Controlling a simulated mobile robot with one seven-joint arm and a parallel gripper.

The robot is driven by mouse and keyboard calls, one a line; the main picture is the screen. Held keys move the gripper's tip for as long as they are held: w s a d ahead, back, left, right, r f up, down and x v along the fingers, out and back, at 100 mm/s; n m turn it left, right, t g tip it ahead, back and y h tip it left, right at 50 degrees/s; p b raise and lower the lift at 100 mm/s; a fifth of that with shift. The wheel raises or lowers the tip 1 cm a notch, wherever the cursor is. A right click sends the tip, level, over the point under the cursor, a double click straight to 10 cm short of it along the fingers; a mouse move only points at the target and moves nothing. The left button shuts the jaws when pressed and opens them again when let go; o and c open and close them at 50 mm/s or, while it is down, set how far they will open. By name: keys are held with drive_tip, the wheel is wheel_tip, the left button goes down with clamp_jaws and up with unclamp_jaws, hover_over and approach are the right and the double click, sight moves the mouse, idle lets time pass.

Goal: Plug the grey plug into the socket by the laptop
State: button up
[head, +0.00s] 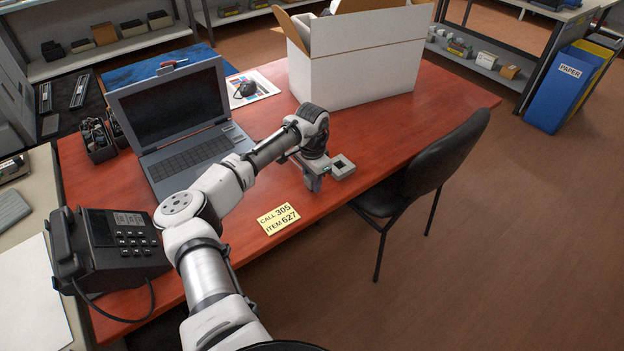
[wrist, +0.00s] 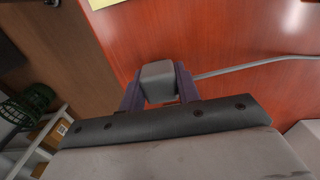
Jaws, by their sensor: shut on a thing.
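My gripper (wrist: 159,92) is shut on the grey plug (wrist: 158,76), with a purple finger on each side of it in the wrist view. A grey cable (wrist: 250,66) runs from the plug to the right over the red table. In the head view my gripper (head: 313,183) points down over the table, right of the open laptop (head: 185,115); the plug is hard to make out there. A small grey block with a dark square recess (head: 342,167) shows right beside my gripper; I cannot tell whether it is the socket. The plug's front end is hidden.
A large open white box (head: 357,65) stands at the table's back right. A black chair (head: 425,170) is by the right edge. A yellow note (head: 279,218) lies nearer, and a black phone (head: 108,245) stands at front left. The red table (head: 430,115) is bare right of the gripper.

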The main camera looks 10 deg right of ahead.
drive_tip(key=shift+r+p, duration=1)
drive_tip(key=shift+r, duration=0.2)
drive_tip(key=shift+r+p, duration=1.75)
drive_tip(key=shift+r, duration=0.2)
